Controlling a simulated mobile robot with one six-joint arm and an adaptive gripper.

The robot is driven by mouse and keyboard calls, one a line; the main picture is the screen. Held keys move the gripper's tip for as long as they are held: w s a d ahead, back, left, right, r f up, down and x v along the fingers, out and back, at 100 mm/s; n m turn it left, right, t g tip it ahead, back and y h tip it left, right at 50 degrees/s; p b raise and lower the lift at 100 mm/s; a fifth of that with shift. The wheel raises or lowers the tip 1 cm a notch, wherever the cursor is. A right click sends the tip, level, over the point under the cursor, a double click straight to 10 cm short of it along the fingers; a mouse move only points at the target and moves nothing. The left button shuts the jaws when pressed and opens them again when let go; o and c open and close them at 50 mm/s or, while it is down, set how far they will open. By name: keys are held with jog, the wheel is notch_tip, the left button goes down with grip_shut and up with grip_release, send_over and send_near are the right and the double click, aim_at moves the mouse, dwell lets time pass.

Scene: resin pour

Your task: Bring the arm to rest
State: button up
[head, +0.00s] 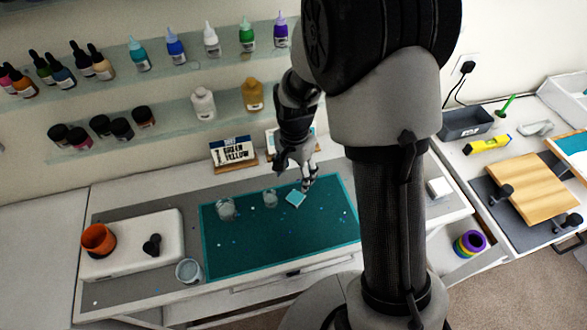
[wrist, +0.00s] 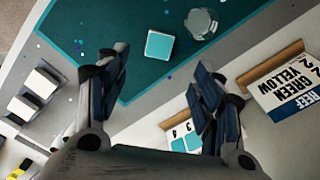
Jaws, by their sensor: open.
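My arm reaches over the workbench in the head view, and my gripper (head: 309,183) hangs above the back right part of the teal mat (head: 285,245). In the wrist view my gripper (wrist: 162,70) shows two fingers spread wide apart with nothing between them. A small light-blue square (head: 295,198) lies on the mat close to the gripper. It also shows in the wrist view (wrist: 159,45), beyond the fingertips. I cannot tell the gripper's exact height above the bench.
Clear cups (head: 225,208) (head: 270,198) stand on the mat, and another cup (head: 188,271) is at its left edge. A sign (head: 233,152) stands behind. Shelves with bottles (head: 203,104) line the wall. A side bench holds a wooden board (head: 528,187).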

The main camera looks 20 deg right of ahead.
jog(key=s+r+n+t+b, duration=0.25)
jog(key=s+r+n, duration=0.4)
jog(key=r, duration=0.75)
jog(key=s+r+n+t+b, duration=0.2)
jog(key=s+r+n, duration=0.1)
jog(key=s, duration=1.1)
jog(key=shift+s+d+r+n+b, duration=0.2)
jog(key=shift+s+r+n+b, duration=0.2)
jog(key=shift+n, duration=0.15)
